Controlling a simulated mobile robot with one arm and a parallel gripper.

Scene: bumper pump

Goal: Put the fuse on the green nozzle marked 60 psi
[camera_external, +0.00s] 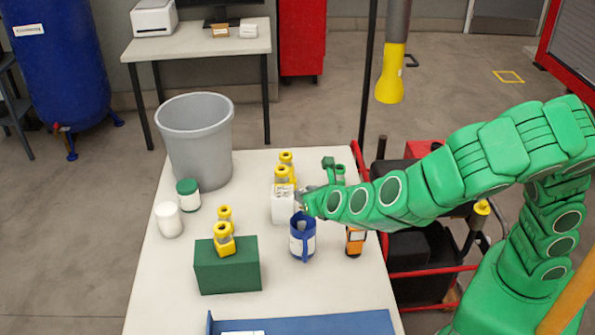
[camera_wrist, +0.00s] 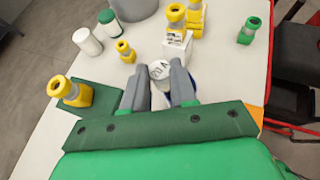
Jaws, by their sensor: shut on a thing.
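My gripper (camera_wrist: 165,90) is shut on the fuse (camera_wrist: 160,69), a small pale cylinder with dark marks on its end. In the external view my gripper (camera_external: 303,200) is just above the rim of the blue mug (camera_external: 302,243); the fuse is hardly visible there. A green nozzle (camera_wrist: 248,30) stands at the upper right of the wrist view, apart from my gripper. In the external view a green nozzle (camera_external: 340,173) is behind my wrist, partly hidden by it. Its pressure marking is not readable.
Yellow nozzles (camera_external: 282,174) stand behind the white box (camera_external: 283,204); others (camera_external: 224,240) are on and behind the green block (camera_external: 228,270).

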